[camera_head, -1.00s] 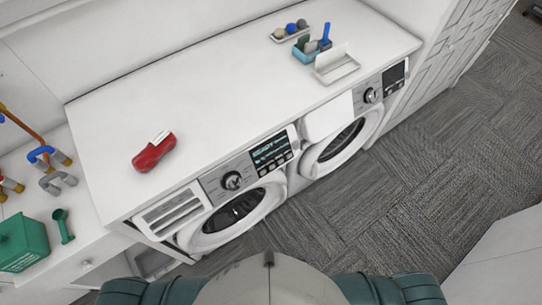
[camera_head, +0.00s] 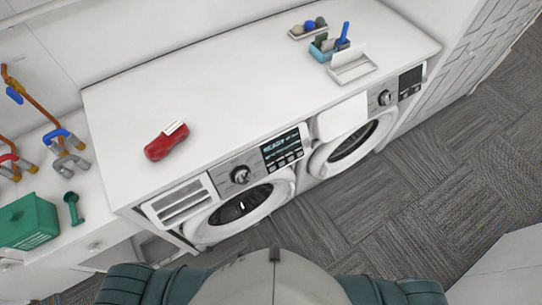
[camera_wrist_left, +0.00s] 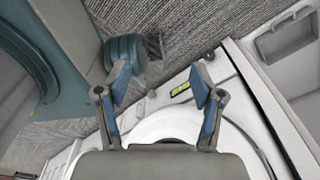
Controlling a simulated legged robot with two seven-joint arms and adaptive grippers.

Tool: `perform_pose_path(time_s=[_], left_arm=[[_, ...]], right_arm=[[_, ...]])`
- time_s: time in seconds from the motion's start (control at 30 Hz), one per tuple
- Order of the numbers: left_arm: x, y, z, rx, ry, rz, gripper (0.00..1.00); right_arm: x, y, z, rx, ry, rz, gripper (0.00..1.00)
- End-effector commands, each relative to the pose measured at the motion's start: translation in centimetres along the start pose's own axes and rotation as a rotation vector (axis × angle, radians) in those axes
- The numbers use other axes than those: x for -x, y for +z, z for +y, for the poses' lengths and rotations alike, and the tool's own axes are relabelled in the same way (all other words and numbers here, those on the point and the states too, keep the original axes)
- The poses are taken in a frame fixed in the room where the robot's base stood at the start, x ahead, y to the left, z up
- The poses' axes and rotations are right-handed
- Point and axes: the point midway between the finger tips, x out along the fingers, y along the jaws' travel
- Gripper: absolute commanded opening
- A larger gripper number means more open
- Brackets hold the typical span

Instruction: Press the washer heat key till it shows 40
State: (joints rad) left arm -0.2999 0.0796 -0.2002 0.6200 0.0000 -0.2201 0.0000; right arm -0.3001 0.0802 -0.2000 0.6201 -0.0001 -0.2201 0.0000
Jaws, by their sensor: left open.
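Two white front-loading machines stand side by side under a counter in the head view. The left machine (camera_head: 213,230) has a silver knob (camera_head: 240,174) and a dark display (camera_head: 281,147) that seems to read READY, with a row of small keys (camera_head: 286,161) below it. The key labels are too small to read. The right machine (camera_head: 376,133) has a knob and a dark panel (camera_head: 411,82). In the left wrist view my left gripper (camera_wrist_left: 160,82) is open and empty, above a white machine with a round door. My right gripper is not in view.
A red object (camera_head: 166,143) lies on the white counter (camera_head: 230,90). A blue caddy (camera_head: 328,46) and a white holder (camera_head: 352,68) stand at its back right. A green box (camera_head: 28,222) and pipe fittings are at left. Grey carpet (camera_head: 430,180) in front is clear.

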Motion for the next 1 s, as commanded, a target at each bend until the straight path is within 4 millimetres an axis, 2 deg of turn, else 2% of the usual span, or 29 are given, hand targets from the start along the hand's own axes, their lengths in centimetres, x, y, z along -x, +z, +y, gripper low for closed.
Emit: perform_pose_path(time_s=[0.03, 0.2, 0.23, 1.0], left_arm=[[0.0, 0.0, -0.01, 0.0, 0.0, 0.0, 0.46], [0.0, 0.01, -0.01, 0.0, 0.0, 0.0, 0.03], [0.0, 0.0, -0.02, 0.0, 0.0, 0.0, 0.0], [0.0, 0.0, -0.03, 0.0, 0.0, 0.0, 0.0]], right_arm=[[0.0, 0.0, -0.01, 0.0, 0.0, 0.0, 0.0], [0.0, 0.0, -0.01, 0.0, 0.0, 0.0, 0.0], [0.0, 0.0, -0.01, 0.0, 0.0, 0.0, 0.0], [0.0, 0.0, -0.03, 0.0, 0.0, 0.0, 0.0]])
